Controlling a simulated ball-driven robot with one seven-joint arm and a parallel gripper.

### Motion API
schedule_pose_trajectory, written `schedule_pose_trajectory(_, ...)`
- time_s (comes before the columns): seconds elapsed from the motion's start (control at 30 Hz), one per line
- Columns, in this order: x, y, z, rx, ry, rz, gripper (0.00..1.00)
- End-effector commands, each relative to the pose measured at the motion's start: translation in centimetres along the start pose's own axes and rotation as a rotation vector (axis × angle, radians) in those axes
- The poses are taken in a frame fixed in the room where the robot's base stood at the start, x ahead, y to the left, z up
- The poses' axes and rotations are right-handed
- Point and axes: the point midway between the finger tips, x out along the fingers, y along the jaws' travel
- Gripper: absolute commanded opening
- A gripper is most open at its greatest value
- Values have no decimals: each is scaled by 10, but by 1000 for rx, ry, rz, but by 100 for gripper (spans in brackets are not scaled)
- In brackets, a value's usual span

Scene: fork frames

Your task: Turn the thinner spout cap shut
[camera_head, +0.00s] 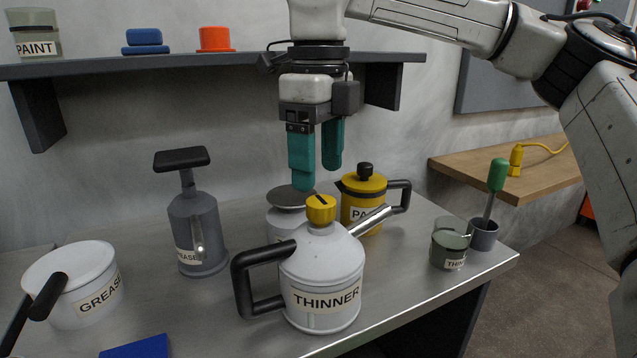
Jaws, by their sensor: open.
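The can labelled THINNER (322,285) is light grey, with a black handle at left and a bright metal spout (371,220) pointing right. A yellow cap (321,210) with a dark line across its top sits on top of the can. My gripper (318,178) points down with two teal fingers, open and empty. Its fingertips show just above the cap in the picture and seem apart from it; how far off in depth I cannot tell.
A yellow pot (362,203) and a lidded grey container (283,222) stand close behind the can. A grey grease dispenser (194,230) and white GREASE pot (80,285) stand left. A glass (450,243) and a cup with a green-handled tool (484,235) stand right, near the table edge.

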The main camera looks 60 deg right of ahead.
Motion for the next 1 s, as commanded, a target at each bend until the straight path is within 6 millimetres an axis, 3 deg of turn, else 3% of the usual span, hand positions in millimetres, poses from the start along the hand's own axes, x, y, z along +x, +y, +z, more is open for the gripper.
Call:
schedule_pose_trajectory(0.1, -23, 0, 0, 1, -1, -1, 68)
schedule_pose_trajectory(0.3, -42, 0, 0, 0, 0, 0, 68)
schedule_pose_trajectory(1.0, -45, 0, 0, -1, 0, 0, 68)
